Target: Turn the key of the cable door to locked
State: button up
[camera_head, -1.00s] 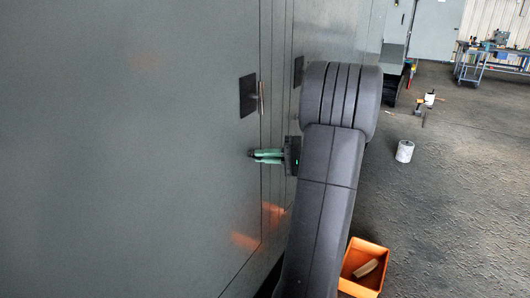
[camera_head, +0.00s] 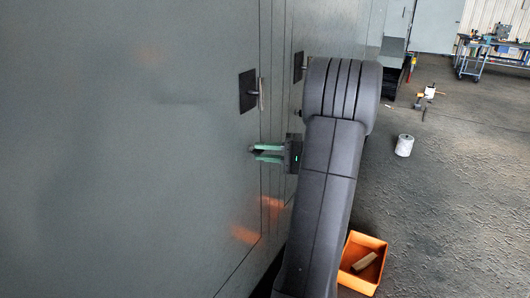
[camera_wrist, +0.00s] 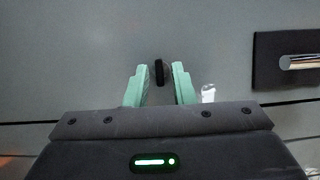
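The cable door (camera_head: 130,150) is a large grey panel filling the left of the head view. Its key (camera_wrist: 158,72) is a small black upright bar on the grey face in the wrist view. My gripper (camera_head: 252,152) is at the door, below a handle plate. Its two green fingers are spread, and in the wrist view (camera_wrist: 159,72) the key stands between the fingertips with a gap on both sides. Whether the key is at its locked position cannot be told. In the head view the key is mostly hidden by the fingers.
A dark plate with a bar handle (camera_head: 248,92) sits above my gripper; it shows right of the key in the wrist view (camera_wrist: 265,60). Another handle plate (camera_head: 298,67) is further along. An orange crate (camera_head: 380,251) and a white can (camera_head: 404,145) stand on the floor.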

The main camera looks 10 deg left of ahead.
jog(key=shift+o, duration=0.2)
jog(key=shift+d, duration=0.1)
jog(key=d+b, duration=0.2)
jog(key=d, duration=1.1)
jog(key=shift+d, duration=0.35)
jog(key=shift+a, duration=0.1)
jog(key=a+p, duration=0.2)
jog(key=a, duration=1.1)
jog(key=shift+a, duration=0.4)
jog(key=shift+d, duration=0.15)
